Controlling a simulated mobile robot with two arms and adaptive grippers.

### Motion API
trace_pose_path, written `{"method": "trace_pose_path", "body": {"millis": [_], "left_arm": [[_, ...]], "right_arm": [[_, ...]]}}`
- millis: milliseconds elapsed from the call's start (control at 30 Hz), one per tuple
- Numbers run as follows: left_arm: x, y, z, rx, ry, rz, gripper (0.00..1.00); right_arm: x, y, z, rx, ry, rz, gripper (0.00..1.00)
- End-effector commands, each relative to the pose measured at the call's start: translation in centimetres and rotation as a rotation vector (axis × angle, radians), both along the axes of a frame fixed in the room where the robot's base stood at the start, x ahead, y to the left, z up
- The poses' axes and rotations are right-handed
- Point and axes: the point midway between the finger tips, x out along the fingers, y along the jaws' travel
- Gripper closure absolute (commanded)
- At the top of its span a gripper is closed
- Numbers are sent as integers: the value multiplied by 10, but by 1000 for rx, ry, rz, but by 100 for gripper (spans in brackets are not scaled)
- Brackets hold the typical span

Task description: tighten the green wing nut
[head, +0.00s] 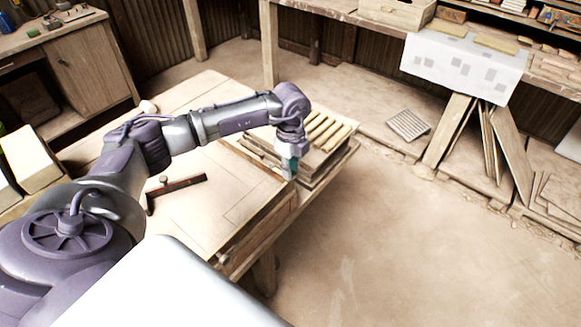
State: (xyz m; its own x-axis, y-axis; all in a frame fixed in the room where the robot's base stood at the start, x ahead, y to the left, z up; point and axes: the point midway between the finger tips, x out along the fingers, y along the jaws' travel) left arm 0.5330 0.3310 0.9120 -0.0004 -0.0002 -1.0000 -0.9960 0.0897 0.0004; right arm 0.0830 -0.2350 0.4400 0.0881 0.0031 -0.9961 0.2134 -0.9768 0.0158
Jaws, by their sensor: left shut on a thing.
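My left gripper (290,167) points down at the front edge of the tile press (313,181), on the right part of the wooden table. It is shut on the green wing nut (289,163), of which only a little green shows between the fingers. The fingers hide most of the nut and whatever is under it, so I cannot tell how tight it sits. The press is a low stack of wooden boards with several yellowish slats (326,131) lying on top. My right gripper is not in view.
A dark L-shaped square (175,189) with a reddish part lies on the table (215,215) left of the press. A small pale round object (148,107) is at the table's far left. Open floor (430,240) lies to the right. A bench with a white spotted cloth (465,62) stands at back right.

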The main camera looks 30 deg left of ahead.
Motion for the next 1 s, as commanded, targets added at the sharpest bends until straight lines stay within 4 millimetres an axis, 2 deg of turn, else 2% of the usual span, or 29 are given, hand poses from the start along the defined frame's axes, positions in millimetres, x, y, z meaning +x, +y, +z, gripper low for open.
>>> {"method": "trace_pose_path", "body": {"millis": [267,467,1000], "left_arm": [[0,0,0,0,0,-17,100],[0,0,-1,1,0,-95,100],[1,1,-2,2,-2,-564,100]], "right_arm": [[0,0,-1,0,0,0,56],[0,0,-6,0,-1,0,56],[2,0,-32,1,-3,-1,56]]}}
